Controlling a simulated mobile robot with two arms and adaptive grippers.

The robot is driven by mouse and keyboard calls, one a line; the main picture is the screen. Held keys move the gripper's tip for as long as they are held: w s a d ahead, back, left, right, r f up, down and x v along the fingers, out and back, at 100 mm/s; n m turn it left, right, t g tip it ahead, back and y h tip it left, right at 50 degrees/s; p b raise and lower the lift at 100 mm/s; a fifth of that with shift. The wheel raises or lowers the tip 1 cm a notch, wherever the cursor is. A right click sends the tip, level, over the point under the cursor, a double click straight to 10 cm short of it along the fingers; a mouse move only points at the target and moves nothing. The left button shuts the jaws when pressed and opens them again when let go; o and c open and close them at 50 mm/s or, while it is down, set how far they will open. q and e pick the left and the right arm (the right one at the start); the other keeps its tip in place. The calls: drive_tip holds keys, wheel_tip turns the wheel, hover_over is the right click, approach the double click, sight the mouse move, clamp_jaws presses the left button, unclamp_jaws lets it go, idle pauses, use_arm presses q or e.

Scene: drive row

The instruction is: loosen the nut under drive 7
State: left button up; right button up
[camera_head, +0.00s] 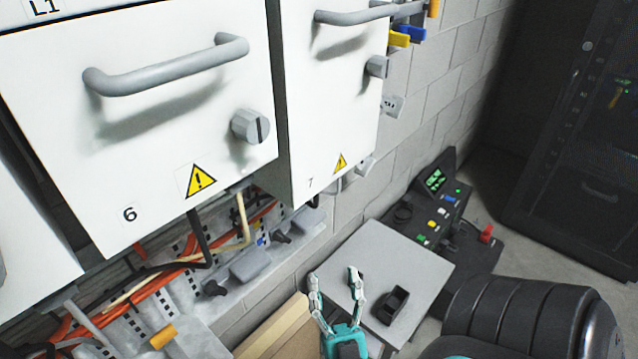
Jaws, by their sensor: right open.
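Drive 7 (335,110) is the white cabinet at the upper middle, with a grey handle on top, a knob on its right side and a yellow warning sign at its lower edge. Dark fittings (282,238) and a grey ledge show below its lower left corner. I cannot make out the nut there. My right gripper (334,283) is at the lower middle, fingers pointing up and spread open with nothing between them. It appears over the grey stand, apart from the drive and its fittings. My left gripper is not in view.
Drive 6 (140,130) is left of drive 7, with orange, black and cream cables (180,272) below. A grey stand (400,258) carries a black holder (392,305). A control panel (435,212) is behind it. A dark cabinet (575,130) stands at right.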

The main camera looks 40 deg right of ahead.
drive_tip(key=p+x, duration=0.2)
drive_tip(key=x, duration=0.3)
drive_tip(key=p+x, duration=0.2)
drive_tip(key=x, duration=0.4)
drive_tip(key=p+x, duration=0.3)
drive_tip(key=x, duration=0.3)
drive_tip(key=shift+w+a+r, duration=0.1)
drive_tip(key=shift+a+r, duration=0.1)
drive_tip(key=shift+a, duration=0.05)
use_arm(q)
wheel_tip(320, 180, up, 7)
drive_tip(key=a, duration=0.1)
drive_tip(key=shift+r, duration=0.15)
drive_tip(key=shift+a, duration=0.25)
